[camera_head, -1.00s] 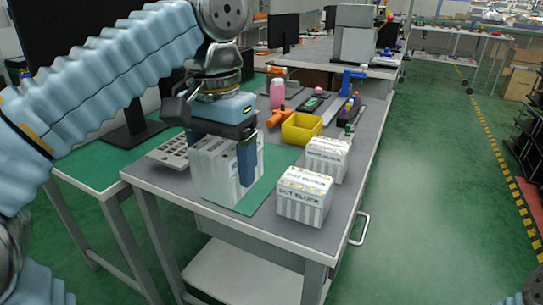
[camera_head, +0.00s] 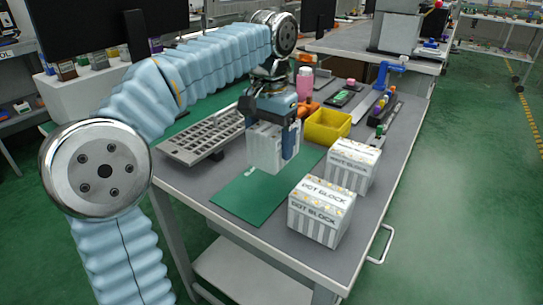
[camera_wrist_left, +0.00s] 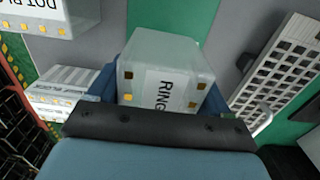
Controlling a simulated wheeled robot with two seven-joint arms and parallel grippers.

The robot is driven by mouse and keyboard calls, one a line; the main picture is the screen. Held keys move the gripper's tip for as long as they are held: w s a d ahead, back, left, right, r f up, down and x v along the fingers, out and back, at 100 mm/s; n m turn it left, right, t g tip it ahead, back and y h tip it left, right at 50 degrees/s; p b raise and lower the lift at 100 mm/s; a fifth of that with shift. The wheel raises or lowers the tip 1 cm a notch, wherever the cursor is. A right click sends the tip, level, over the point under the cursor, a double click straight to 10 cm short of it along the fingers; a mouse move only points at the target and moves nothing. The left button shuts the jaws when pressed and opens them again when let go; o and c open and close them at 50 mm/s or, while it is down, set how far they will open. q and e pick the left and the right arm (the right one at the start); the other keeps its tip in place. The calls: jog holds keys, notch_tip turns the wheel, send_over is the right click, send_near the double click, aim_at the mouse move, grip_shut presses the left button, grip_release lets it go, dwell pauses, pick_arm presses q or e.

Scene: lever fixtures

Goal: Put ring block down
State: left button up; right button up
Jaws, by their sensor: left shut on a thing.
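The ring block (camera_head: 264,148) is a white box, marked "RING" in the left wrist view (camera_wrist_left: 165,85). My left gripper (camera_head: 274,120) is shut on it, with blue fingers on either side. The block is upright over the back part of the green mat (camera_head: 240,197); I cannot tell whether its base touches the mat. The front of the mat is bare. My right gripper is not in view.
Two similar white blocks stand right of the mat: the dot block (camera_head: 320,212) in front and another block (camera_head: 353,166) behind it. A yellow bin (camera_head: 327,127) is behind the held block.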

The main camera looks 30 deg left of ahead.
pick_arm(q)
jog(key=f, duration=0.1)
jog(key=w+f, duration=0.1)
jog(key=f, duration=0.1)
jog(key=w+f, duration=0.1)
jog(key=shift+a+f+b, duration=0.2)
jog(key=shift+a+b, duration=0.1)
jog(key=shift+a, duration=0.1)
jog(key=shift+s+f, duration=0.1)
jog(key=shift+f, duration=0.35)
jog(key=shift+f, duration=0.1)
jog(key=o, duration=1.2)
notch_tip(320, 180, up, 12)
jog(key=p, duration=0.2)
jog(key=shift+p, duration=0.35)
